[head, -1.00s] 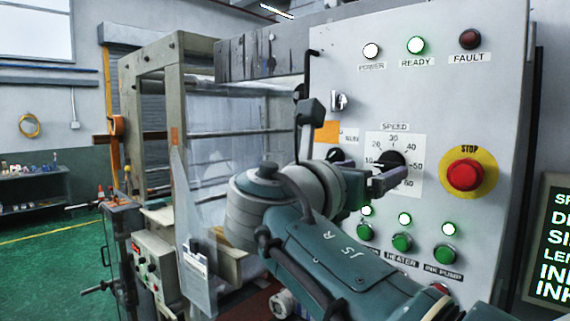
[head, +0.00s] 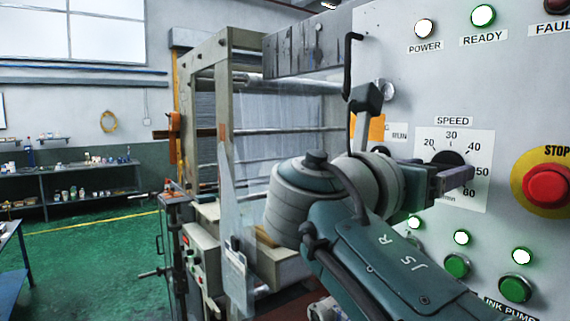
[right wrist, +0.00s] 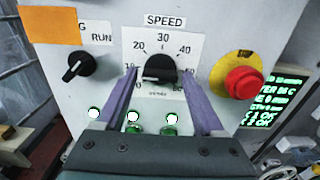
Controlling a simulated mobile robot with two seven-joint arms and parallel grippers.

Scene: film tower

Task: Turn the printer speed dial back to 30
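The black speed dial (head: 447,158) sits on a white scale plate (head: 479,190) on the grey printer panel. In the right wrist view the dial (right wrist: 160,68) shows under the numeral 30; I cannot tell exactly where its pointer stands. My right gripper (head: 456,178) is at the dial and covers its lower part in the head view. In the right wrist view the gripper (right wrist: 158,75) is open, with one purple finger on each side of the dial. Gaps seem to show between fingers and dial; contact is not clear. My left gripper is not in view.
The red stop button (head: 547,185) on its yellow disc is close right of the dial. A black run switch (right wrist: 77,65) is to the left. Green lit buttons (head: 457,265) are below. The printer's roller frame (head: 212,110) stands left of the panel.

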